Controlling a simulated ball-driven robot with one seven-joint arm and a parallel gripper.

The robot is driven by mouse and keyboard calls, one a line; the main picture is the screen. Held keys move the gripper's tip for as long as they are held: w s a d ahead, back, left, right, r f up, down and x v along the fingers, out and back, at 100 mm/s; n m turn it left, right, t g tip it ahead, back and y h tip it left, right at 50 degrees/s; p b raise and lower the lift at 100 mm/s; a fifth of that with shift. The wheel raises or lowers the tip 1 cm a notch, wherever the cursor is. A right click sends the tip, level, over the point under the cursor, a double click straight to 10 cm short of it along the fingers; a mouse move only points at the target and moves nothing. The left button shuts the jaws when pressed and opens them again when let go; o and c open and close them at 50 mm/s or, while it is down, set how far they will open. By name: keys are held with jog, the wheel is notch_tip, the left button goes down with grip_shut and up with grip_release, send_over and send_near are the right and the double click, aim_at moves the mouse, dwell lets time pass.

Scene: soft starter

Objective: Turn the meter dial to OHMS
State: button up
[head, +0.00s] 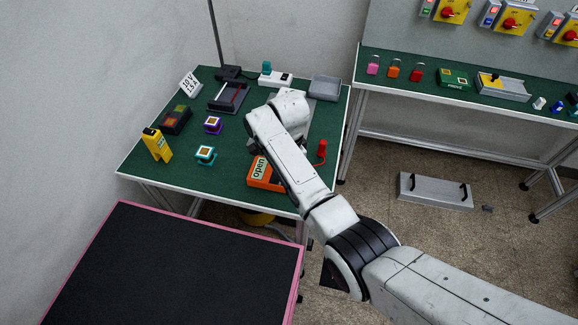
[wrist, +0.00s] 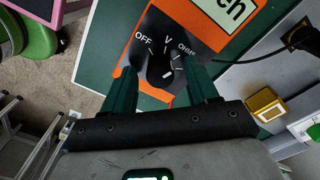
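The orange meter (head: 262,174) lies on the green bench near its front edge, with a screen reading "open". In the head view my arm hides the fingertips and the dial.
A red probe (head: 322,150) stands right of the meter. A teal-framed block (head: 205,154), a purple-framed block (head: 213,124) and a yellow tester (head: 157,145) stand to the left. A black-topped surface with pink edges (head: 170,265) is in front.

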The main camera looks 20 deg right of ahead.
jog(key=shift+r, duration=0.1)
notch_tip(320, 180, up, 11)
jog(key=b, duration=0.1)
jog(key=shift+f, duration=0.2)
dwell(0.6)
